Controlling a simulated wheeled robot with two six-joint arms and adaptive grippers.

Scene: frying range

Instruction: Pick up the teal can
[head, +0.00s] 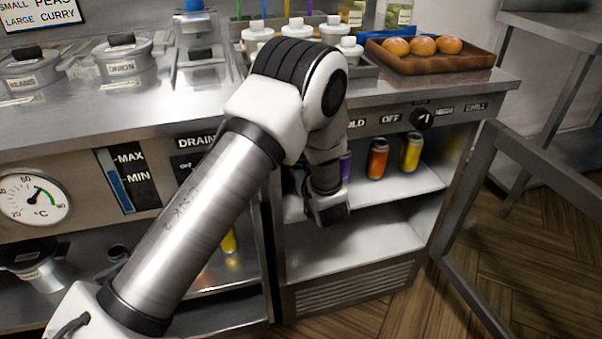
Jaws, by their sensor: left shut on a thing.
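My left arm crosses the picture from the lower left, and its left gripper (328,207) is inside the open cooler, at the left part of the shelf. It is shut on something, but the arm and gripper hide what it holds. No teal can shows in the head view. On the upper shelf (385,187), right of the gripper, stand a purple can (346,167) partly hidden by the arm, an orange can (377,158) and a yellow can (411,152), all upright. My right gripper is not in view.
The cooler door (497,155) stands open to the right. The lower cooler level (345,245) looks empty where visible. On the counter above are lidded tubs (297,27) and a wooden tray (480,65) with buns (422,45). A yellow item (229,241) shows under the counter left of the cooler.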

